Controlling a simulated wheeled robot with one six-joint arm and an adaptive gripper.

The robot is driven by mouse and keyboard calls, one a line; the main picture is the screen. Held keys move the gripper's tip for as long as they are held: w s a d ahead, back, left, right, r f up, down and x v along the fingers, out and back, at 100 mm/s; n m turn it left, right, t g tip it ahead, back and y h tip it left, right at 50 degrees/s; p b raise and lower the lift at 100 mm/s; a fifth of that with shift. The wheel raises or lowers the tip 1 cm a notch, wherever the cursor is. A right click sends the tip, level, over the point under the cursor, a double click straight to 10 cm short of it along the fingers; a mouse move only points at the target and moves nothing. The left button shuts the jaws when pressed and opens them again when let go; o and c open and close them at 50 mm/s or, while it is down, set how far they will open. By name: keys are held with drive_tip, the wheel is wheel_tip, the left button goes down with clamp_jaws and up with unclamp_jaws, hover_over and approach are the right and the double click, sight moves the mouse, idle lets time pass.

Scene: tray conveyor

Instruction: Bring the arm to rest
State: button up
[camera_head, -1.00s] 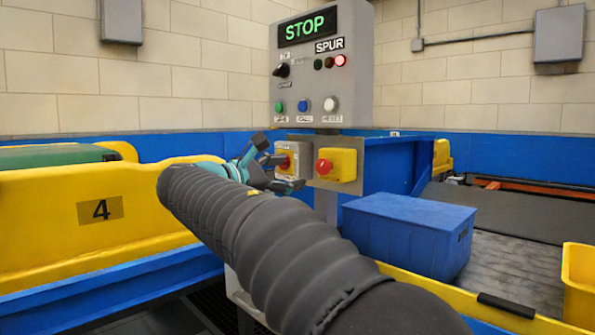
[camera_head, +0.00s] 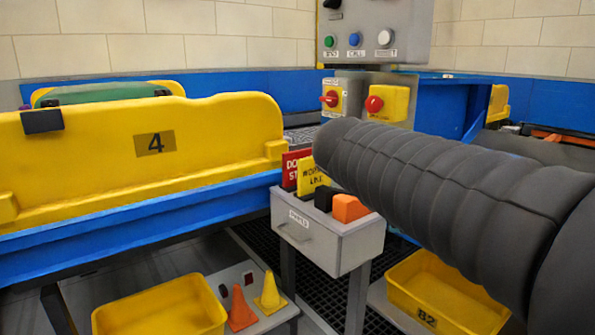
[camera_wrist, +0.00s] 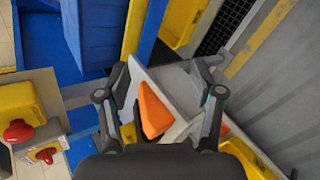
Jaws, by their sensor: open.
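My arm, in its dark ribbed sleeve, reaches in from the right edge of the head view and ends near the middle. My gripper is hidden behind the sleeve there. In the wrist view my gripper (camera_wrist: 163,82) has its two fingers spread wide with nothing held between them. An orange block (camera_wrist: 153,110) in the grey parts box shows beyond the gap between the fingers, apart from them as far as I can tell.
The grey box (camera_head: 325,240) holds signs and blocks. Yellow bins (camera_head: 165,308) (camera_head: 440,295) stand low. Yellow conveyor guard 4 (camera_head: 90,150) is left.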

drive_tip(key=s+a+f+m+y, duration=0.1)
drive_tip(key=s+f+m+y, duration=0.3)
drive_tip(key=s+f, duration=0.5)
drive_tip(key=s+a+f+m+g+y, duration=0.1)
drive_tip(key=s+a+f+m+y, duration=0.1)
drive_tip(key=s+f+m, duration=0.5)
drive_tip(key=s+f+y, duration=0.1)
drive_tip(key=s+f, duration=0.1)
drive_tip(key=s, duration=0.1)
drive_tip(key=shift+s+a+m+y, duration=0.25)
drive_tip(key=shift+s+m+y, duration=0.05)
drive_tip(key=shift+y, duration=0.1)
idle(1.2)
